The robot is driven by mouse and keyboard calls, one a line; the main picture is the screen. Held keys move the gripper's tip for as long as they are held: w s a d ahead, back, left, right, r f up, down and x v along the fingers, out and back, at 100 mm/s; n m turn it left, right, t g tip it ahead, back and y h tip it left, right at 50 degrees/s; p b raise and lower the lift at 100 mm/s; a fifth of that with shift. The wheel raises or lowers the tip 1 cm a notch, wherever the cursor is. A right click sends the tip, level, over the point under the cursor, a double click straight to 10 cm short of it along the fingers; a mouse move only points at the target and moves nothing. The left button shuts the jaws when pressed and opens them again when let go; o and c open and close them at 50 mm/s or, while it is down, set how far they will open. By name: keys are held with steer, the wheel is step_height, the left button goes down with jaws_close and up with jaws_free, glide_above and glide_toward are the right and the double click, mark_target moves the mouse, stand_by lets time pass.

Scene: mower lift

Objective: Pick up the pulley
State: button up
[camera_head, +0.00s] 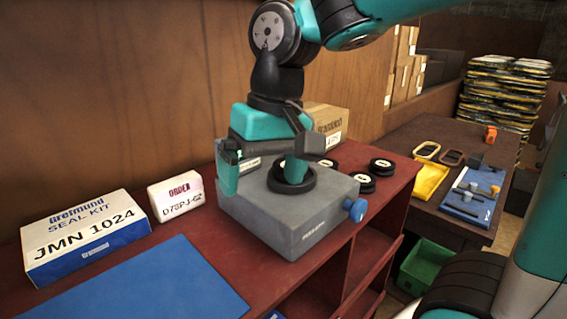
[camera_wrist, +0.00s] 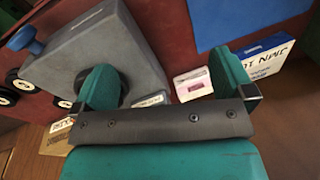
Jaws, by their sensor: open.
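A black wheel-like part, possibly a pulley (camera_head: 309,183), lies flat on top of a grey block (camera_head: 300,228). My gripper (camera_head: 261,184) is over the block, open and empty. One teal finger overlaps the black part in the head view; I cannot tell whether it touches. The other finger hangs at the block's left edge. In the wrist view (camera_wrist: 163,62) the left finger hides much of the black part (camera_wrist: 123,88). Several smaller black wheels with pale centres (camera_head: 381,167) lie on the red bench behind the block; these may also be pulleys.
The grey block has a blue knob (camera_head: 355,210) on its right. A seal kit box (camera_head: 85,237), a white order box (camera_head: 175,197) and a blue mat (camera_head: 165,285) are on the left. A cardboard box (camera_head: 328,120) stands behind. A side table holds a yellow tray (camera_head: 429,181).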

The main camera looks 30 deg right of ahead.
steer(key=w+d+r+m+h+p, duration=0.1)
steer(key=w+d+r+m+h, duration=0.1)
steer(key=w+d+r+m, duration=1.05)
steer(key=m+p, duration=0.2)
glide_above(278, 164)
steer(key=d, duration=0.3)
steer(key=shift+n+g, duration=0.25)
steer(key=shift+g, duration=0.05)
step_height(278, 164, down, 12)
steer(key=shift+s+a+f, duration=0.15)
steer(key=shift+f, duration=0.05)
steer(key=f, duration=0.1)
steer(key=f+p, duration=0.1)
steer(key=f, duration=0.2)
steer(key=shift+s+a+f+p, duration=0.1)
steer(key=shift+s+f+p, duration=0.25)
steer(key=shift+p, duration=0.05)
steer(key=shift+f, duration=0.5)
steer(key=c, duration=1.2)
steer(key=shift+o, duration=0.2)
steer(key=shift+r, duration=0.1)
